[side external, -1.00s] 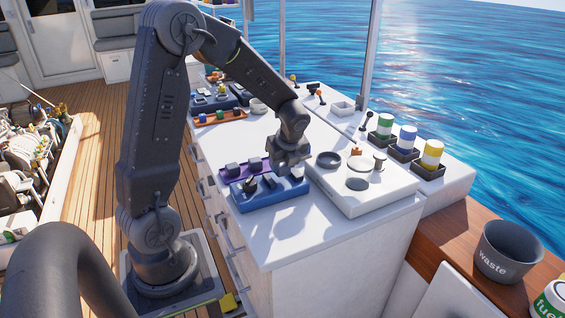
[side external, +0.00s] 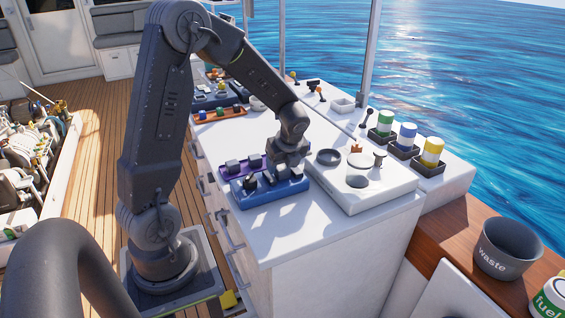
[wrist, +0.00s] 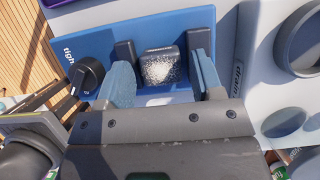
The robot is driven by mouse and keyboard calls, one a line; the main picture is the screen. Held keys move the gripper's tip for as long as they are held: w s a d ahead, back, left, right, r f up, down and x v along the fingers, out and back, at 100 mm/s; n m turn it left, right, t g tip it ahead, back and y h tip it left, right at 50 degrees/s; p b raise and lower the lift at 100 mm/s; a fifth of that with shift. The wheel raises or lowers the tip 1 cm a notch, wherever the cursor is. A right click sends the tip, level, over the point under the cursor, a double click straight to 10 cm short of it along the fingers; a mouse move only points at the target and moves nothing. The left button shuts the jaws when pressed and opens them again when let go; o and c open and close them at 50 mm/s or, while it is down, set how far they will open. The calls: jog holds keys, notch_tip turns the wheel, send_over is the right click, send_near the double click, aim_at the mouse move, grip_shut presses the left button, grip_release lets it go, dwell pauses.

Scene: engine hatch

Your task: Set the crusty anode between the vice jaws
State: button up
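The crusty anode (wrist: 160,67) is a dark block with a white, grainy crust on its face. In the wrist view it stands between the two dark vice jaws, the left jaw (wrist: 126,58) and the right jaw (wrist: 200,40), with a narrow gap at the right jaw. The blue vice base (side external: 268,202) carries a black knob (wrist: 86,74) beside the word "tight". My gripper (wrist: 162,85) is open, its two pale-blue fingers apart and clear of the anode's sides. In the side view my gripper (side external: 291,162) is just above the vice's far end.
A purple rack (side external: 236,170) with grey blocks lies behind the vice. A white tray (side external: 350,199) with round openings, marked "drain", is close on the right. Coloured canisters (side external: 407,136) stand in dark holders farther right. A waste bin (side external: 505,250) is at front right.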

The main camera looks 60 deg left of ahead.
jog(key=shift+o, duration=0.6)
jog(key=shift+r, duration=0.1)
jog(key=shift+r, duration=0.3)
jog(key=v, duration=1.2)
jog(key=s+d+r+n+t+h, duration=0.2)
jog(key=s+d+n, duration=0.5)
jog(key=d+n, duration=0.1)
jog(key=s+d+r+n+t+h, duration=0.2)
jog(key=s+d+n, duration=0.4)
jog(key=d+n, duration=0.3)
jog(key=shift+s+n+t+h, duration=0.3)
jog(key=shift+s+n+t, duration=0.15)
jog(key=shift+t, duration=0.35)
jog(key=shift+w, duration=0.1)
